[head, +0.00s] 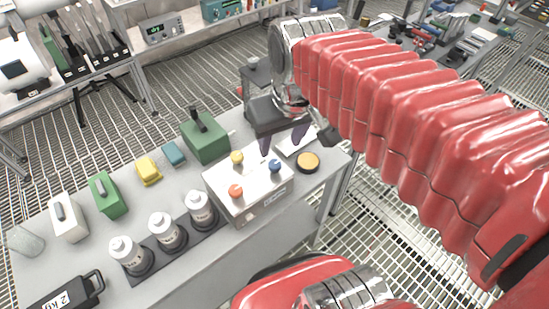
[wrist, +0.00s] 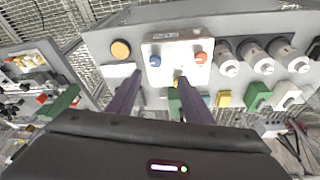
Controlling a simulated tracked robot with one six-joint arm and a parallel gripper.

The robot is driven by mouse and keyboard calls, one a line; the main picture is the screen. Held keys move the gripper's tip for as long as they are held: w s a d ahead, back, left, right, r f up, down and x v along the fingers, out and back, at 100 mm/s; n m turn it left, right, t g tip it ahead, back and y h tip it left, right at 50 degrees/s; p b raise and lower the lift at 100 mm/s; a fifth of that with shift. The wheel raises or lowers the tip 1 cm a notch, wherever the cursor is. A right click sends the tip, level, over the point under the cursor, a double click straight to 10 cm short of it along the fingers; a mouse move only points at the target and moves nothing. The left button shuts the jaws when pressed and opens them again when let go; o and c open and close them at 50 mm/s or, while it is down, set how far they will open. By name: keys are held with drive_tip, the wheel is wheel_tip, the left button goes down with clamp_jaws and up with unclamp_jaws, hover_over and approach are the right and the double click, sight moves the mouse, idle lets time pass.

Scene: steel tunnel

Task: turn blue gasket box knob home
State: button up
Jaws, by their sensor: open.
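A pale box (head: 262,208) with three knobs on its top stands on the grey bench. Its blue knob (head: 275,165) sits at the box's right corner, with a yellow knob (head: 237,157) and an orange knob (head: 236,190) on the same face. My gripper (head: 283,143) is open and empty, its dark fingers pointing down near the blue knob. In the wrist view the blue knob (wrist: 155,60) appears just past the tips, between the two fingers of my gripper (wrist: 160,76). I see no contact with it. The knob's pointer direction is too small to tell.
Three white-capped bottles (head: 167,229) stand left of the box. Behind them are a green box with a handle (head: 205,139) and a yellow block (head: 149,170). An orange-topped dark disc (head: 308,162) lies at the bench's right end.

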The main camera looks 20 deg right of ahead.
sight(275, 163)
drive_tip(key=w+d+g, duration=0.1)
drive_tip(key=w+g, duration=0.2)
drive_tip(key=w, duration=0.3)
drive_tip(key=shift+w+d+f+n, duration=0.15)
drive_tip(key=shift+w+f+n, duration=0.15)
drive_tip(key=shift+f+n, duration=0.15)
drive_tip(key=shift+f, duration=0.1)
wheel_tip(275, 163, down, 14)
drive_tip(key=shift+r, duration=0.2)
idle(0.4)
drive_tip(key=c, duration=1.1)
drive_tip(key=shift+o, duration=0.2)
drive_tip(key=shift+m, duration=0.45)
